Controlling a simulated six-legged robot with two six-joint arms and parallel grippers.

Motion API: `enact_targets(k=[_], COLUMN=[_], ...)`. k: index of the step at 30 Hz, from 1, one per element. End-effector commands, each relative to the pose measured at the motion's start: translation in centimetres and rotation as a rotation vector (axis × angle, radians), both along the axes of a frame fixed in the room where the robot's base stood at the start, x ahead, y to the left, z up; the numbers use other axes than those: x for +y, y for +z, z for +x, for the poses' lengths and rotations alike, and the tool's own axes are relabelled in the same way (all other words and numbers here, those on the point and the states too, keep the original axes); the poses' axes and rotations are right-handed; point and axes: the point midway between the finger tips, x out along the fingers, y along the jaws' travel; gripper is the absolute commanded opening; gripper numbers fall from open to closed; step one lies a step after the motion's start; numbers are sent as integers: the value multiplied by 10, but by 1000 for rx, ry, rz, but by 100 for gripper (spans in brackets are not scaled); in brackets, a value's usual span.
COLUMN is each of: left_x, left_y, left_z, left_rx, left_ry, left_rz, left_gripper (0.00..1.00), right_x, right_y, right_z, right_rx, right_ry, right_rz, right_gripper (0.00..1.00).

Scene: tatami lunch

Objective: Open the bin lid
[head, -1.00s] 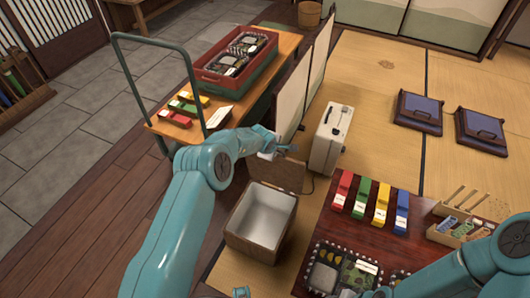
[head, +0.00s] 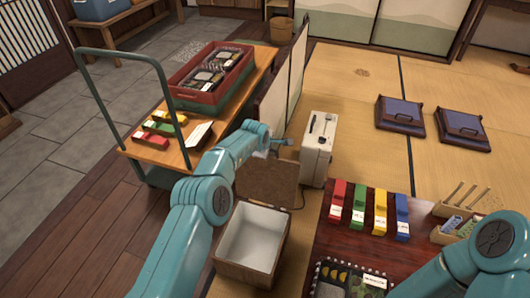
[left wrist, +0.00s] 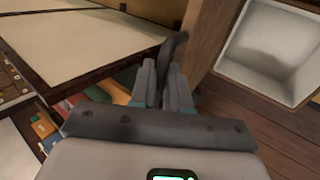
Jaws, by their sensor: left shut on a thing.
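The bin (head: 222,262) is a brown box with a white inside, standing open on the floor near the middle of the head view. Its brown lid (head: 266,182) stands raised at the bin's far edge. My left gripper (head: 285,145) is at the lid's top edge, partly hidden by my wrist. In the left wrist view, my left gripper (left wrist: 166,88) is shut on a dark curved handle (left wrist: 178,48). The bin's white inside (left wrist: 268,52) shows at the right there. My right arm enters at lower right of the head view, its gripper out of sight.
A cream case (head: 318,150) stands just right of the lid. A folding screen (head: 284,90) is behind it. A cart (head: 160,152) with a red crate (head: 190,98) is at left. A dark red table (head: 390,250) with coloured boxes is at right.

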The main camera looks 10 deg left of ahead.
Motion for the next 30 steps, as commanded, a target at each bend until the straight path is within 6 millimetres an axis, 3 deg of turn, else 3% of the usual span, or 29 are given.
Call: enact_targets(k=[1,17,18,20,30], left_x=[1,2,2,2,2], left_y=[-12,-11,-11,-11,-7], left_z=[-5,-5,-5,-5,-6], left_rx=[23,27,27,26,26], left_ry=[2,0,0,0,-2], left_rz=[-2,-6,-6,-6,-3], left_gripper=[0,0,19,34,34], right_x=[0,0,0,0,0], right_y=[-3,-4,-4,-4,-1], right_z=[0,0,0,0,0], right_rx=[0,0,0,0,0], right_ry=[0,0,0,0,0], right_rz=[0,0,0,0,0], right_gripper=[43,43,43,43,43])
